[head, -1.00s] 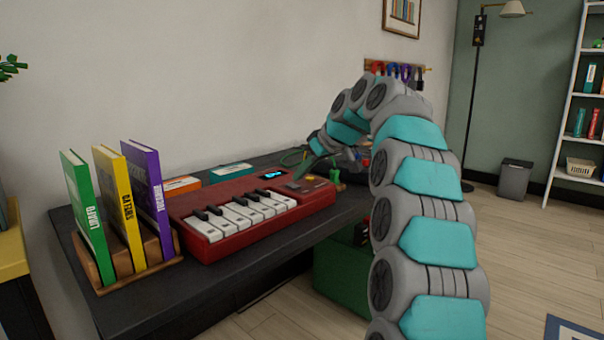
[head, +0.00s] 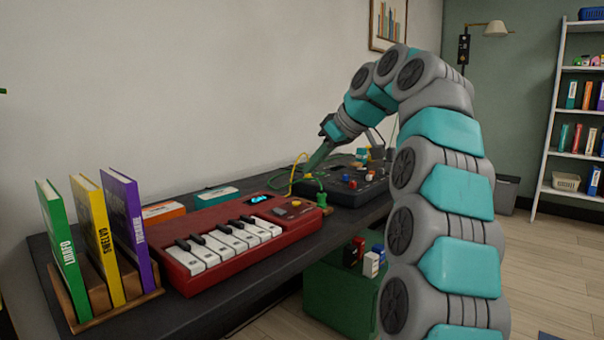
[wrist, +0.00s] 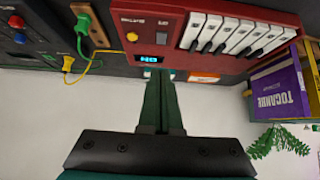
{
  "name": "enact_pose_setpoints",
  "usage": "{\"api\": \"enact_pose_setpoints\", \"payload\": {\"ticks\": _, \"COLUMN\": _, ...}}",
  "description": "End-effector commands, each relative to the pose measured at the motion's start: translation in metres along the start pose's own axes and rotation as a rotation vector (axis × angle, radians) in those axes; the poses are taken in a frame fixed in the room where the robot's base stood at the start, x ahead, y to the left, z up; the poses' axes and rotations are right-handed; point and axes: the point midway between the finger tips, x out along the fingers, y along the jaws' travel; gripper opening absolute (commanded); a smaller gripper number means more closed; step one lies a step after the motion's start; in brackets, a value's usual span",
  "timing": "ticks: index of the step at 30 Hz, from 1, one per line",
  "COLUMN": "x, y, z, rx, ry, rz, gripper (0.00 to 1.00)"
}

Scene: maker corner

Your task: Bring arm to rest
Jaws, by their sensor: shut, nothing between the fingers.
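My gray and teal arm rises at the right of the head view and arches over to the left. My gripper (head: 312,166) hangs at its end above the back of the desk, behind the red keyboard (head: 232,237). Its dark green fingers point down and left. In the wrist view my gripper (wrist: 158,75) is shut, fingers together with nothing between them. The red keyboard (wrist: 172,22) lies beyond the fingertips there, its lit display close to them in the picture. Whether the tips touch anything is not clear.
A black control box (head: 356,187) with knobs and cables sits right of the keyboard. A wooden rack of books (head: 125,300) stands at the desk's left end. A green bin (head: 340,298) is below the desk. Open floor (head: 545,265) lies to the right.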

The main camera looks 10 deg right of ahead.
Motion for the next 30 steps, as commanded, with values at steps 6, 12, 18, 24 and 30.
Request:
{"api": "enact_pose_setpoints", "payload": {"ticks": 6, "x": -0.006, "y": 0.000, "z": 0.002, "rx": 0.000, "ry": -0.002, "rz": -0.001, "gripper": 0.00}}
{"api": "enact_pose_setpoints", "payload": {"ticks": 12, "x": -0.006, "y": 0.000, "z": 0.002, "rx": 0.000, "ry": -0.002, "rz": -0.001, "gripper": 0.00}}
{"api": "enact_pose_setpoints", "payload": {"ticks": 18, "x": -0.003, "y": -0.012, "z": 0.006, "rx": 0.021, "ry": -0.022, "rz": -0.018, "gripper": 0.00}}
{"api": "enact_pose_setpoints", "payload": {"ticks": 24, "x": 0.013, "y": -0.054, "z": 0.033, "rx": 0.105, "ry": -0.113, "rz": -0.066, "gripper": 0.00}}
{"api": "enact_pose_setpoints", "payload": {"ticks": 30, "x": 0.028, "y": -0.104, "z": 0.077, "rx": 0.198, "ry": -0.230, "rz": -0.087, "gripper": 0.00}}
